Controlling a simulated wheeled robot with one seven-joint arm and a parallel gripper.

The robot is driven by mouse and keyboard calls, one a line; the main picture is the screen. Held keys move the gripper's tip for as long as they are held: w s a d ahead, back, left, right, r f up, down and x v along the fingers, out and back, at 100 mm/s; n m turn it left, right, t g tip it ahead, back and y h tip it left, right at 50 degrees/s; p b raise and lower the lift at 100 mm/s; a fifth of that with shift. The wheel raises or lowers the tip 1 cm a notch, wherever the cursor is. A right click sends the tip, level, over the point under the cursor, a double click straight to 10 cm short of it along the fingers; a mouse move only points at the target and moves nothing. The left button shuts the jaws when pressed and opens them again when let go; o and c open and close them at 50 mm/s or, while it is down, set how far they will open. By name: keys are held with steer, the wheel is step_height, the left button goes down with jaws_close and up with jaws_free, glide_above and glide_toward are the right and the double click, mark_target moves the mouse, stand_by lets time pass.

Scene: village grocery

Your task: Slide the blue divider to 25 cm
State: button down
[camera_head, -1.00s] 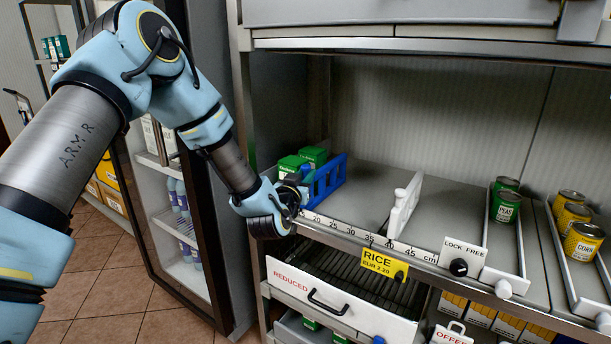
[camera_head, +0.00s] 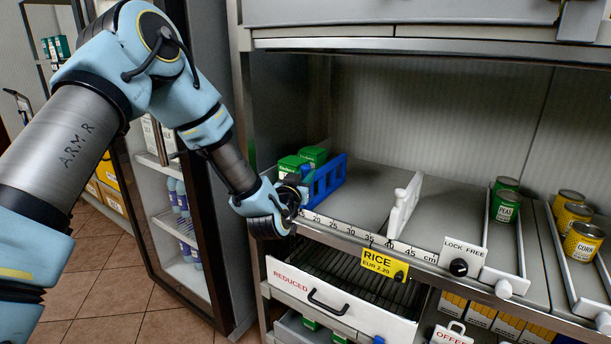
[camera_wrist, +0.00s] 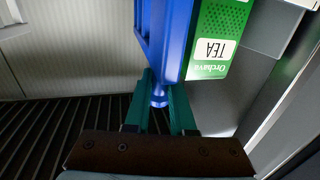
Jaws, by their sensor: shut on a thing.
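The blue divider (camera_head: 328,177) stands upright at the left end of the shelf, just right of green tea boxes. It also shows in the wrist view (camera_wrist: 170,40), with a blue knob at its front end. My gripper (camera_head: 298,191) is at the divider's front end; in the wrist view its green fingers (camera_wrist: 160,108) are shut on the blue knob. The cm scale (camera_head: 365,238) runs along the shelf's front edge. The divider's front is near the scale's low end, left of the 20 mark, with its exact reading hidden by my gripper.
Green tea boxes (camera_head: 294,165) stand left of the divider. A white divider (camera_head: 403,206) stands near the 40 mark. The shelf between is clear. A black knob (camera_head: 459,267) sits under a LOCK FREE label. A yellow RICE tag (camera_head: 384,265) hangs below the scale.

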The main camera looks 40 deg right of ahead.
steer(key=s+d+b, duration=0.2)
steer(key=s+b, duration=0.1)
steer(key=s, duration=0.6)
steer(key=shift+s+d, duration=0.25)
steer(key=shift+s, duration=0.05)
steer(key=c, duration=1)
jaws_free()
steer(key=shift+c, duration=0.2)
steer(key=b+v, duration=0.2)
steer(key=v, duration=0.8)
steer(key=shift+s+a, duration=0.2)
steer(key=shift+a, duration=0.15)
